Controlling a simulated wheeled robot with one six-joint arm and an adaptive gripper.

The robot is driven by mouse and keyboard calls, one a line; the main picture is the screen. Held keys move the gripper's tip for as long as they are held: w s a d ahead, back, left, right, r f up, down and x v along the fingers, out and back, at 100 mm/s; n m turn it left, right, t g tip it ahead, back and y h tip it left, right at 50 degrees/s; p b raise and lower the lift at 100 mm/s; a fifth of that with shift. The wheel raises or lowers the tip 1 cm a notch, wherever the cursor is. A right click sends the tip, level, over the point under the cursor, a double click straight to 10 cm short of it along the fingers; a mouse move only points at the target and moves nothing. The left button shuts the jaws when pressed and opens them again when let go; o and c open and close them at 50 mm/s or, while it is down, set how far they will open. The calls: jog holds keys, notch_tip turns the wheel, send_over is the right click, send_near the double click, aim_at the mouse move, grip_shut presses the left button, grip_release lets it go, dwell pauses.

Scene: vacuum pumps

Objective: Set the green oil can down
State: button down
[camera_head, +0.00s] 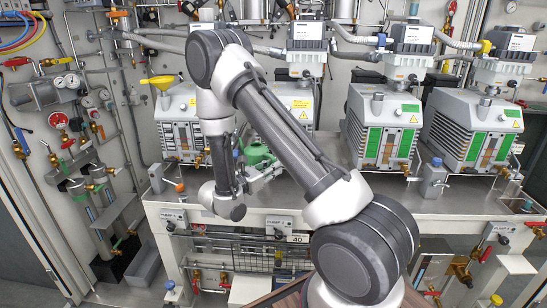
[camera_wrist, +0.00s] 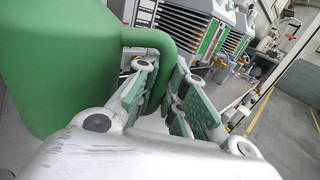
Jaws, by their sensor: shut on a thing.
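The green oil can (camera_wrist: 60,70) fills the left of the wrist view, close to the camera. Its curved handle (camera_wrist: 150,38) runs down between the finger pads of my gripper (camera_wrist: 172,105), which is shut on it. In the head view the oil can (camera_head: 258,152) shows as a small green shape above the steel bench top (camera_head: 300,200), behind my arm. My gripper (camera_head: 258,176) is just below and beside it there. My arm hides part of both. I cannot tell whether the can's base touches the bench.
Grey vacuum pumps stand along the bench, one at left (camera_head: 180,125) and two at right (camera_head: 382,125), (camera_head: 475,130). A small grey box with a blue cap (camera_head: 433,180) stands right of my arm. The front bench strip is mostly clear.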

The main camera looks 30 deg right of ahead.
jog(key=shift+f, duration=2.8)
jog(key=shift+f, duration=2.5)
jog(key=shift+f, duration=0.15)
jog(key=shift+f, duration=0.6)
jog(key=shift+f, duration=0.25)
jog(key=c, duration=1.4)
grip_release()
jog(key=shift+c, duration=0.4)
